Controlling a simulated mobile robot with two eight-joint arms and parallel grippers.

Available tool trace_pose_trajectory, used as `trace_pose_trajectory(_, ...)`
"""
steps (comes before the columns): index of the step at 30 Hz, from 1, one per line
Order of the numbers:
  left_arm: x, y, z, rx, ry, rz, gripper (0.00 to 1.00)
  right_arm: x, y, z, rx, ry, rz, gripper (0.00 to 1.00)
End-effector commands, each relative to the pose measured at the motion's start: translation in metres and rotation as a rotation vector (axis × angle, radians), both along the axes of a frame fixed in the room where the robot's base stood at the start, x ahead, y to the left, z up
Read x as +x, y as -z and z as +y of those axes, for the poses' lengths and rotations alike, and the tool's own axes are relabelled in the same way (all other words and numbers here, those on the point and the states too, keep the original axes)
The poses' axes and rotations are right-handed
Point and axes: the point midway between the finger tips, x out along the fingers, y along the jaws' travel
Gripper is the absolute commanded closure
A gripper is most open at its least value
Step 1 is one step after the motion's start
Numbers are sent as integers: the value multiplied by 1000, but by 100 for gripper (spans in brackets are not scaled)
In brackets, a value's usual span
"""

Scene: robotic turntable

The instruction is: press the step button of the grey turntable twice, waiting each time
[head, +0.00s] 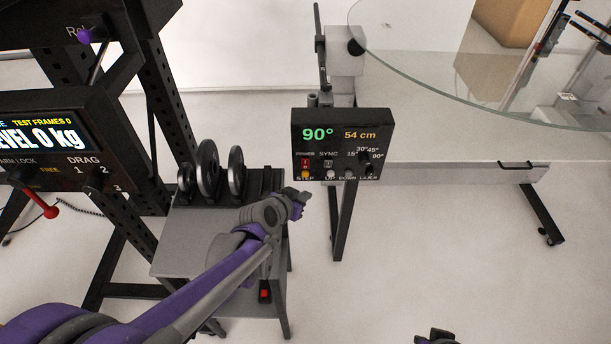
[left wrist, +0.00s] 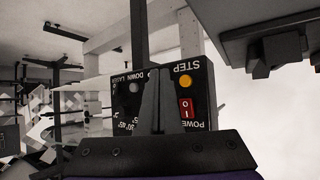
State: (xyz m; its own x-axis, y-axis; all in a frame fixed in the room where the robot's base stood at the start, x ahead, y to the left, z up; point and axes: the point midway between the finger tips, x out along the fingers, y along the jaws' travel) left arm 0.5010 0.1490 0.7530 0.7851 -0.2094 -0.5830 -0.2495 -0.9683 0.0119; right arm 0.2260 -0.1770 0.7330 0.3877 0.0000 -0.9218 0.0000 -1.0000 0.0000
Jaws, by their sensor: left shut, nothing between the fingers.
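The black control box (head: 342,117) stands on a post and shows 90° and 54 cm. Its yellow STEP button (head: 305,174) is at the lower left of the face, below the red power switch (head: 305,163). My left gripper (head: 304,198) is shut and empty, just below that corner. In the left wrist view the box appears upside down, with the STEP button (left wrist: 186,82) beside the shut fingertips (left wrist: 165,72); I cannot tell whether they touch the box. The turntable's glass disc (head: 440,75) is at the upper right. My right gripper (head: 437,337) barely shows at the bottom edge.
A rack of dark weight plates (head: 208,168) sits on a small grey stand (head: 170,256) left of the box. A black frame with a LEVEL display (head: 40,135) stands at the far left.

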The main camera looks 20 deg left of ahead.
Motion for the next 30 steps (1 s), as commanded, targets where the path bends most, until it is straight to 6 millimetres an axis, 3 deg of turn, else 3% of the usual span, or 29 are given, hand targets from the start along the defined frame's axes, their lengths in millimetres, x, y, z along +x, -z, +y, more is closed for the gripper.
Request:
trace_pose_trajectory(6,27,0,8,0,-1,0,100,0,3,0,0,0,1,100)
trace_pose_trajectory(12,38,0,11,0,-1,0,100,0,2,0,0,0,1,100)
trace_pose_trajectory(30,40,0,11,-1,-1,0,100,0,3,0,0,0,1,100)
